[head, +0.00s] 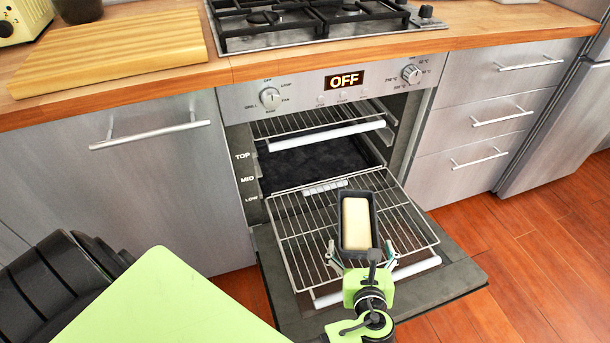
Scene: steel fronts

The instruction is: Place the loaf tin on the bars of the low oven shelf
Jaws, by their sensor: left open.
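The loaf tin (343,240) is dark and rectangular, with a pale cream block inside. It is over the right part of the low oven shelf (300,235), a wire rack pulled out of the oven above the open door. The tin looks level and appears to sit on the bars, though its underside is hidden. My left gripper (362,256) is at the tin's near end, its fingers open and spread to either side of it. Whether a finger touches the tin cannot be told. My right gripper is not in view.
The oven door (440,285) is folded down. A higher rack (325,137) is inside the oven, above the low shelf. A hob (320,22), a striped cutting board (110,50) and a yellow toaster (22,20) are on the counter. The shelf's left part is bare.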

